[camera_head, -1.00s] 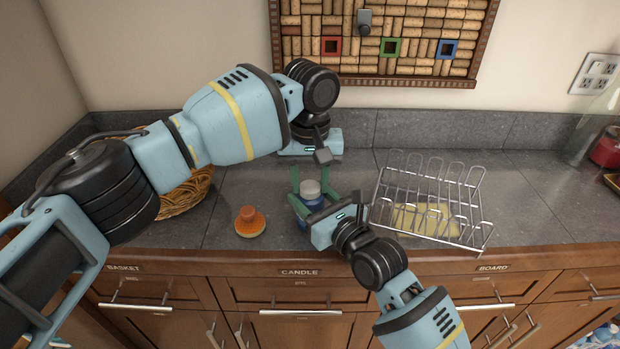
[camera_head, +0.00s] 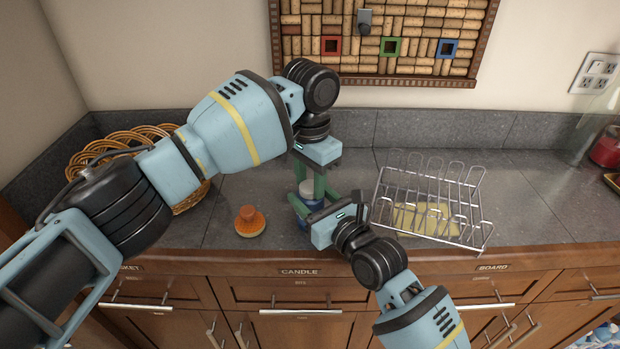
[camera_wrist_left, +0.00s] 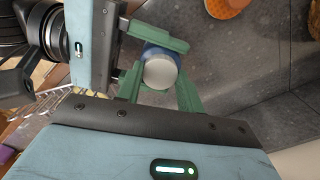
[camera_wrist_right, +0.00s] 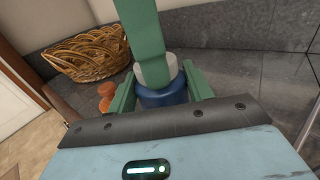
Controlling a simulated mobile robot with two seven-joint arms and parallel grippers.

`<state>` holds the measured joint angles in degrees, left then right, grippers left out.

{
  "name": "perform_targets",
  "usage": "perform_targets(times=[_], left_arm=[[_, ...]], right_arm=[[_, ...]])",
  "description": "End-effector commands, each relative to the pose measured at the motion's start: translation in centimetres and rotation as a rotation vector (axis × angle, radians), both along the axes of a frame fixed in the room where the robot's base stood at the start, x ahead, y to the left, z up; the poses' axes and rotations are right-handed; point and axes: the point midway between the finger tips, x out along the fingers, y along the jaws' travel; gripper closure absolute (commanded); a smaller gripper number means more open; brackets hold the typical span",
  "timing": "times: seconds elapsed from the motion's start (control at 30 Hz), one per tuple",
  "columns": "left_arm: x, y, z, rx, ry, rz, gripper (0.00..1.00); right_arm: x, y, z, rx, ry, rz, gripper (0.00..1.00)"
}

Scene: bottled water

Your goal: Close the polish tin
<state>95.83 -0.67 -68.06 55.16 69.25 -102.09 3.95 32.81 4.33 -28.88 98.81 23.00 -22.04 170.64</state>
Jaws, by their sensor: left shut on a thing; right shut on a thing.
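The polish tin has a blue body (camera_wrist_right: 162,93) and a pale grey lid (camera_wrist_left: 160,73), and stands upright on the counter. My right gripper (camera_head: 312,205) is shut on the blue body from the front, one green finger on each side in the right wrist view (camera_wrist_right: 160,90). My left gripper (camera_head: 310,184) reaches down from above and is shut on the lid; the lid shows between its fingers in the left wrist view (camera_wrist_left: 160,82). The lid sits on top of the body; whether it is fully seated I cannot tell. The fingers hide part of the tin.
An orange round-knobbed object (camera_head: 249,221) stands left of the tin. A wicker basket (camera_wrist_right: 88,53) is at the back left, partly behind my left arm. A wire rack (camera_head: 462,216) over a yellowish board (camera_head: 425,218) stands close on the right. The counter's front edge is near.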

Motion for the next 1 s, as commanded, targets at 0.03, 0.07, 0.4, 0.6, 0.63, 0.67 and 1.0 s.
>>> perform_targets(times=[0.03,0.07,0.4,0.6,0.63,0.67,1.0], left_arm=[[0.0,0.0,0.0,0.001,-0.001,-0.066,0.9],[0.0,0.0,0.0,0.001,0.0,-0.104,0.9],[0.0,0.0,0.0,0.001,0.0,-0.148,0.45],[0.0,0.0,0.0,0.001,-0.001,-0.148,0.38],[0.0,0.0,0.0,0.001,-0.001,-0.148,0.38],[0.0,0.0,0.0,0.001,-0.001,-0.148,0.38],[0.1,0.0,3.0,-0.001,-0.004,-0.148,0.38]], right_arm=[[0.0,0.0,-0.1,-0.001,0.001,0.0,1.0],[0.0,0.0,-0.1,-0.001,0.001,0.0,1.0],[0.0,0.0,-0.1,-0.001,0.001,0.0,1.0],[0.0,0.0,-0.1,-0.001,0.001,0.0,1.0],[0.0,0.0,-0.1,-0.001,0.001,0.0,1.0],[0.0,0.0,-0.1,-0.001,0.001,0.0,1.0],[0.0,0.0,-0.1,-0.001,0.002,0.0,1.0]])
